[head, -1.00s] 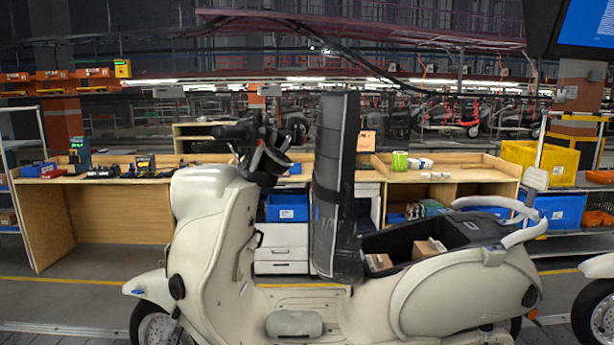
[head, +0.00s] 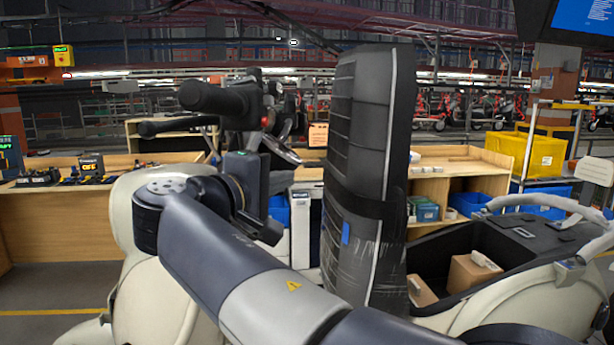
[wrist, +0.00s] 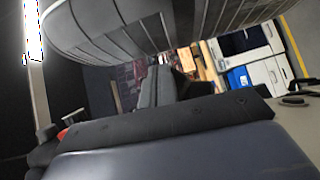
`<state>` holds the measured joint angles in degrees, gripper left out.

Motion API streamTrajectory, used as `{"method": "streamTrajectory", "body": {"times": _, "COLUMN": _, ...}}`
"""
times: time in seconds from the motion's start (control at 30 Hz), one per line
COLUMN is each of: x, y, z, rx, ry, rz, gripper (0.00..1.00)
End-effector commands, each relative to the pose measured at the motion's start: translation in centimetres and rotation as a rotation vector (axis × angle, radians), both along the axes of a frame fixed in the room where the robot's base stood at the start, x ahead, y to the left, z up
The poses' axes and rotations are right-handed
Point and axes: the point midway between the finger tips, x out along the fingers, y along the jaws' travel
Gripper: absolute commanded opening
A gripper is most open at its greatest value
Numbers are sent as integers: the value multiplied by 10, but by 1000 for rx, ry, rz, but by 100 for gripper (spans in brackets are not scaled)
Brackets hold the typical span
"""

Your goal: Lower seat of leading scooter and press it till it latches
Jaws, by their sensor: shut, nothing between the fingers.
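The leading scooter (head: 165,285) is cream, and its handlebar (head: 212,97) rises behind my raised arm. Its black seat (head: 365,150) stands upright, tipped open in front of the storage well (head: 437,255). A blue tag shows on the seat's lower part. In the wrist view the ribbed seat (wrist: 140,22) fills the top, close by. My gripper (wrist: 162,75) is shut and empty, below the seat in that view; I cannot tell whether it touches. In the head view my wrist end is partly hidden by my arm, between handlebar and seat.
Cardboard boxes (head: 470,271) lie in the open well. A pale grab rail (head: 545,203) curves around the scooter's rear. Wooden workbenches (head: 60,215) stand behind, with a yellow crate (head: 540,154) at the right. A screen hangs at top right.

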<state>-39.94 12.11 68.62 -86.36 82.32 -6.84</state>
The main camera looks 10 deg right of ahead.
Motion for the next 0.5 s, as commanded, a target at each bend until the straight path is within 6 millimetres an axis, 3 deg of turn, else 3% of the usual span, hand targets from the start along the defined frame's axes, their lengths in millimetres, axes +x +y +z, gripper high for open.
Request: {"method": "streamTrajectory", "body": {"times": 0.5, "x": 70, "y": -66, "z": -2, "rx": 1, "ry": 4, "rz": -7, "gripper": 0}}
